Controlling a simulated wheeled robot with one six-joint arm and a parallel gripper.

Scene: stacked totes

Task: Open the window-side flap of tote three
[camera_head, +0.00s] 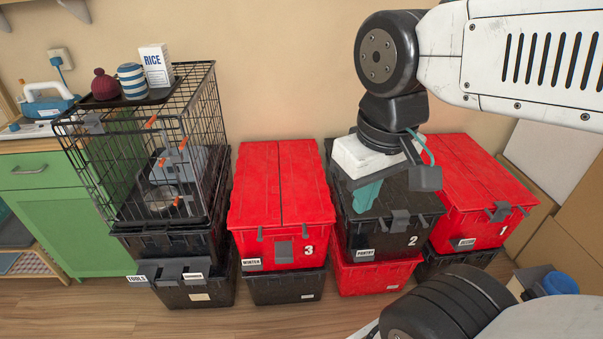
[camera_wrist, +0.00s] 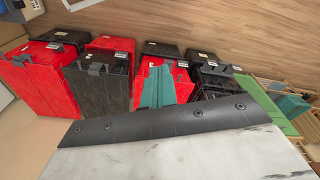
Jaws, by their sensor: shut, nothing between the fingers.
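Tote three (camera_head: 281,245) is red, with "3" and a "WINTER" label on its front. It stands on a black tote between the caged stack and tote two. Its red lid has two long flaps, a left flap (camera_head: 253,185) and a right flap (camera_head: 305,185), both lying flat with a seam between them. No window shows, so I cannot tell which flap is window-side. My gripper (camera_head: 364,200) has teal fingers, shut and empty; in the head view it appears in front of tote two's lid, right of tote three. In the wrist view the fingers (camera_wrist: 156,75) partly cover a red tote (camera_wrist: 180,78).
Black tote two (camera_head: 385,236) and red tote one (camera_head: 475,225) stand to the right on other totes. A wire cage (camera_head: 190,110) on black totes stands left, carrying a tray with a rice box (camera_head: 156,65) and jars. Open floor lies in front.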

